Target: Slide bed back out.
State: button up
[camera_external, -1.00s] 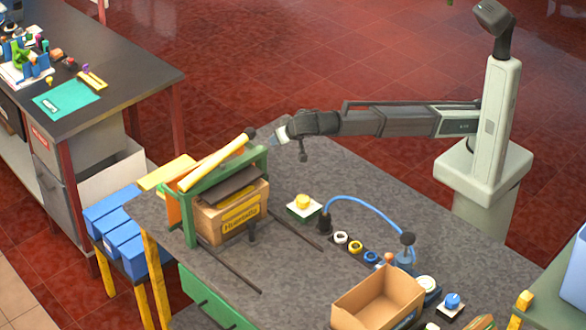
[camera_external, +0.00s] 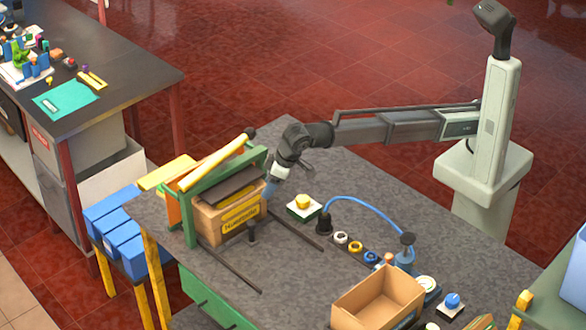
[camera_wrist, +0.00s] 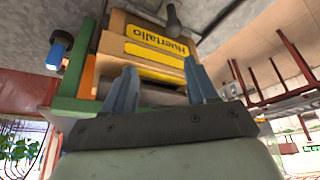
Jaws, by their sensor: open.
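A green press frame (camera_external: 191,222) with a yellow lever (camera_external: 215,160) stands at the table's left end. A cardboard box (camera_external: 207,222) with yellow labels sits inside it, under a dark plate (camera_external: 228,186). The box also shows in the wrist view (camera_wrist: 118,48). I cannot make out the bed clearly; the box hides what lies beneath. My gripper (camera_external: 270,190) is low at the box's right side. In the wrist view its blue-grey fingers (camera_wrist: 162,80) are apart and nothing is held.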

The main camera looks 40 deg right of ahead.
aim_at(252, 222)
jog(key=shift+n+g, duration=0.4)
jog(key=shift+n, duration=0.3)
jog(key=x, duration=0.4)
jog(key=a+x, duration=0.1)
jog(key=x, duration=0.4)
jog(key=s+x, duration=0.1)
jog(key=x, duration=0.4)
jog(key=shift+a, duration=0.45)
grip_shut()
jog(key=shift+s, duration=0.1)
